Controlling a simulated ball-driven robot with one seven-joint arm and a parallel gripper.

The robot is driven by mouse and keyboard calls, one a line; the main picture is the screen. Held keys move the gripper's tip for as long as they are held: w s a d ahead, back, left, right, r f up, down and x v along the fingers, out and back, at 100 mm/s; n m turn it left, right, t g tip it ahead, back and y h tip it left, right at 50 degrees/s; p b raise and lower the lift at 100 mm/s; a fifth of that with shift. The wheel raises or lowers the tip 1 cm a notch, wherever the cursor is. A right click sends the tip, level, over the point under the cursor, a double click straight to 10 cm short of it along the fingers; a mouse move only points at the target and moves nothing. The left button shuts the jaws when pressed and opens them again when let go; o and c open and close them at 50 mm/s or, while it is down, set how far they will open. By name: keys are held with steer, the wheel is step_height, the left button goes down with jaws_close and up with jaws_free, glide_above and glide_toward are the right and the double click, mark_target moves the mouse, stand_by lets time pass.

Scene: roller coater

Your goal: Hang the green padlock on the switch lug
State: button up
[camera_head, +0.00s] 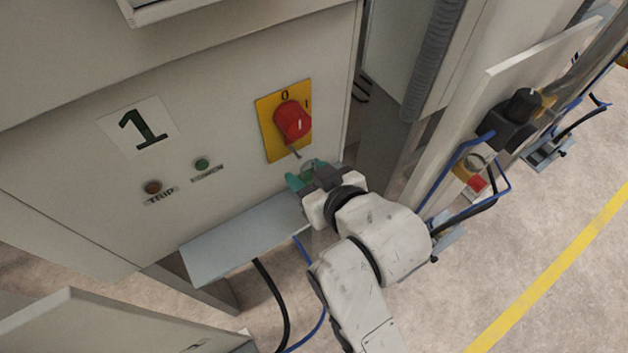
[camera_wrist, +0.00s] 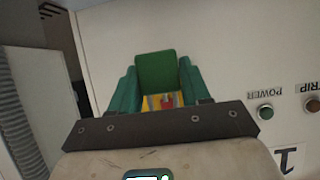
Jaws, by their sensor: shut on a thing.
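The green padlock (camera_wrist: 157,70) is held between the teal fingers of my gripper (camera_wrist: 158,88) in the wrist view. In the head view my gripper (camera_head: 308,172) is just below the red rotary switch (camera_head: 292,121) on its yellow plate (camera_head: 268,131). A small metal lug (camera_head: 295,152) sticks out under the red handle. The padlock (camera_head: 308,169) is mostly hidden by the fingers in the head view, close below the lug. I cannot tell whether its shackle touches the lug. In the wrist view the switch (camera_wrist: 167,100) shows only partly, behind the padlock.
A grey shelf (camera_head: 235,245) juts out below my gripper. A ridged conduit (camera_head: 432,62) and grey posts stand to the right.

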mark_target(289, 159)
steer(key=shift+w+a+f+b, duration=0.15)
steer(key=shift+w+a+b, duration=0.35)
steer(key=shift+w, duration=0.25)
steer(key=shift+w+a+f+b, duration=0.15)
steer(key=shift+w+a+b, duration=0.3)
steer(key=shift+w, duration=0.3)
steer(key=shift+a, duration=0.15)
steer(key=shift+s+a, duration=0.2)
steer(key=shift+a, duration=0.15)
steer(key=shift+w+d, duration=0.2)
